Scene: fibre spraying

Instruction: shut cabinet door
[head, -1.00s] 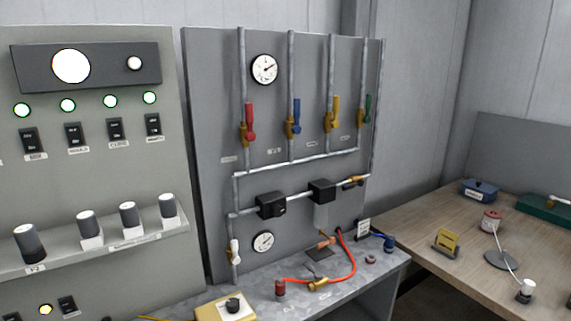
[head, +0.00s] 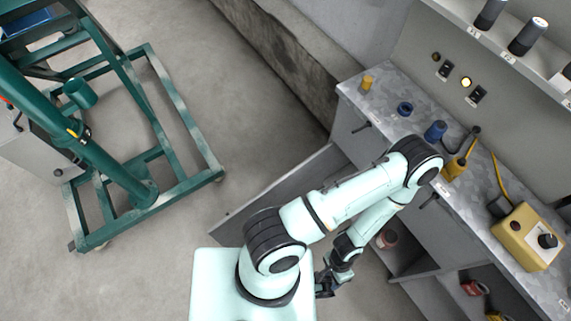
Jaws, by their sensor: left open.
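The cabinet door (head: 285,188) is a grey panel standing open. It sticks out to the left from the grey cabinet (head: 352,138), and my left arm covers part of it. Part of the cabinet's inside shows below the worktop, with a reddish roll (head: 387,239) in it. My left gripper (head: 325,284) is open, low in front of the cabinet, on the nearer side of the door and apart from it as far as I can see. My arm hides the door's lower part. My right gripper is not in view.
A green wheeled frame (head: 160,120) stands at the left. Bare concrete floor (head: 215,95) lies between it and the cabinet.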

